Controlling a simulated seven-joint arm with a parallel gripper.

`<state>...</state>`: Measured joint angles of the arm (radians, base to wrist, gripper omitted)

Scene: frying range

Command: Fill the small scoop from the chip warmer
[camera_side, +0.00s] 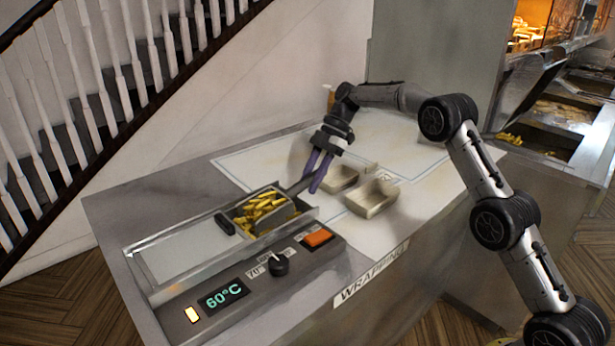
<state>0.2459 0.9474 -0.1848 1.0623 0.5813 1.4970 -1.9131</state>
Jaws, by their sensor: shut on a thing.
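The chip warmer (180,262) is a metal box at the front left of the counter, with its lid slid toward the left and chips (262,207) showing in its open right end. My gripper (314,180), with purple fingers, is above and just right of that opening. It is shut on the dark handle of the small scoop (285,210). The scoop's metal part is at the right of the opening, among or against the chips. I cannot tell how many chips are in it.
Two open cardboard trays stand right of my gripper, a nearer one (371,198) and a farther one (341,178). The warmer's front panel carries a 60°C display (223,296), a black knob (278,264) and an orange switch (317,237). The counter's back right is mostly clear.

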